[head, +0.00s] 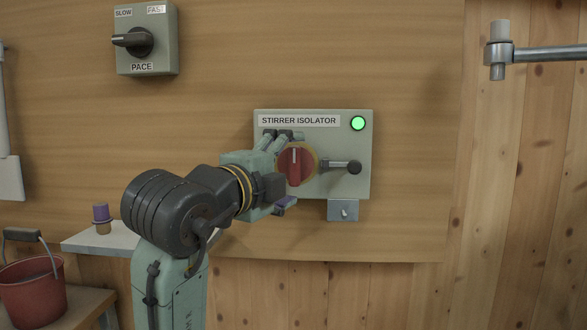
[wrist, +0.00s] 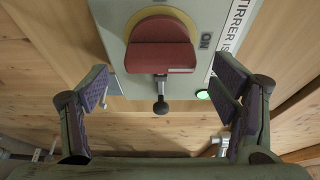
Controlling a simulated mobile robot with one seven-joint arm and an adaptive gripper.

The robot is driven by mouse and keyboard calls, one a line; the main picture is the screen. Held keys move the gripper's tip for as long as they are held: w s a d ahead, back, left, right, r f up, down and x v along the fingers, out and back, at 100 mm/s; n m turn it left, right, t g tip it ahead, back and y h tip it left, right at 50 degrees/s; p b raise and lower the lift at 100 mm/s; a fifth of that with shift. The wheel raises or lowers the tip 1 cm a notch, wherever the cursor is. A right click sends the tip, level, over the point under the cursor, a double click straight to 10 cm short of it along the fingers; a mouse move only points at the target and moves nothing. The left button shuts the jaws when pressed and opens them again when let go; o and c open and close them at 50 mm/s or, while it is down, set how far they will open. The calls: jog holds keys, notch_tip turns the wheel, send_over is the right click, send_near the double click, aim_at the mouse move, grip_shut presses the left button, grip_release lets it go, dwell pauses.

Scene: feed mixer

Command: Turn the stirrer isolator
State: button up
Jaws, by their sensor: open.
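The stirrer isolator (head: 343,185) is a pale grey-green box on the wooden wall. Its red rotary handle (head: 295,167) sits on a yellow disc, with its white mark pointing up. In the wrist view the red handle (wrist: 160,50) shows at top middle, with an "ON" mark to its right. My gripper (head: 280,170) is in front of the box's left part, partly hiding the disc. In the wrist view my gripper (wrist: 162,86) is open and empty, its purple-padded fingers wide apart on either side of the handle, not touching it.
A lever with a dark ball end (head: 353,167) sticks out right of the red handle. A green lamp (head: 358,123) is lit. A metal tab (head: 343,210) hangs below the box. A PACE switch box (head: 146,55) is upper left; a pipe (head: 545,54) is upper right.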

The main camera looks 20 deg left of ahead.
jog(key=s+a, duration=0.1)
jog(key=s, duration=0.8)
jog(key=shift+s, duration=0.35)
